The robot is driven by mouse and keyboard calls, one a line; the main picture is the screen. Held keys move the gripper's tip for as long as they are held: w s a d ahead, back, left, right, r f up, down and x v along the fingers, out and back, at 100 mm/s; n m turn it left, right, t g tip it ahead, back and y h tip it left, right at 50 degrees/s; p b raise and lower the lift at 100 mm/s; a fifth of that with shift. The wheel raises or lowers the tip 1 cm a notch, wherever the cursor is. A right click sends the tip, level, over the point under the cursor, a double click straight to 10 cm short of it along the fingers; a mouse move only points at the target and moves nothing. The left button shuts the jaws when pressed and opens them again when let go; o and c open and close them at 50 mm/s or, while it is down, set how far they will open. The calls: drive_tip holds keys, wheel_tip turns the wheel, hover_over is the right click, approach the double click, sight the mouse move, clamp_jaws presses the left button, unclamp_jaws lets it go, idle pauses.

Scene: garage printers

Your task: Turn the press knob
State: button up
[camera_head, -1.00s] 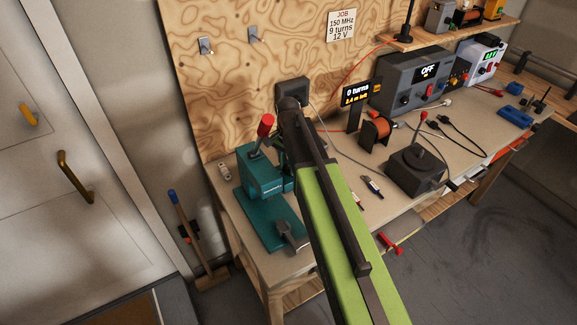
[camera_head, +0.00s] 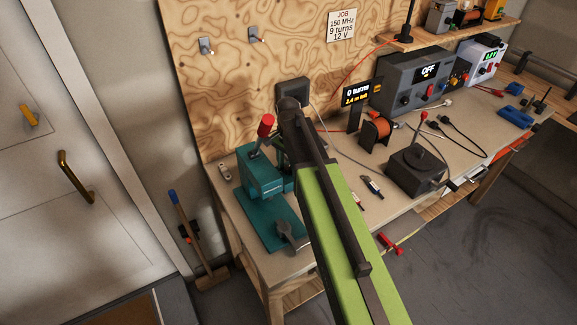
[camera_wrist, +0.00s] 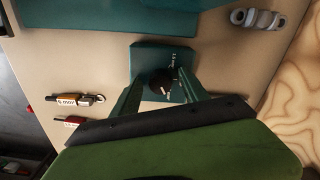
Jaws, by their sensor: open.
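The press knob (camera_wrist: 161,83) is a round black knob with a pale pointer mark. It sits on a teal panel (camera_wrist: 147,57) with small white markings, in the wrist view. My gripper (camera_wrist: 162,76) is open, with one finger on each side of the knob. I cannot tell whether either finger touches it. In the head view the teal press (camera_head: 265,180) stands at the left end of the bench, with a red-tipped lever (camera_head: 266,124). My arm hides the knob and gripper there.
Two small tools with labels (camera_wrist: 75,99) lie on the bench beside the panel. A grey ring-shaped part (camera_wrist: 257,19) lies near the plywood wall (camera_wrist: 300,95). Right of my arm are a wire spool (camera_head: 376,132), a dark box (camera_head: 416,170) and a power supply (camera_head: 410,80) showing OFF.

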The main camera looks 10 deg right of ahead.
sight(288, 167)
drive_tip(key=shift+r, duration=0.1)
wheel_tip(288, 167, up, 17)
drive_tip(key=p, duration=1.7)
drive_tip(key=shift+r+p, duration=0.2)
drive_tip(key=shift+p, duration=0.1)
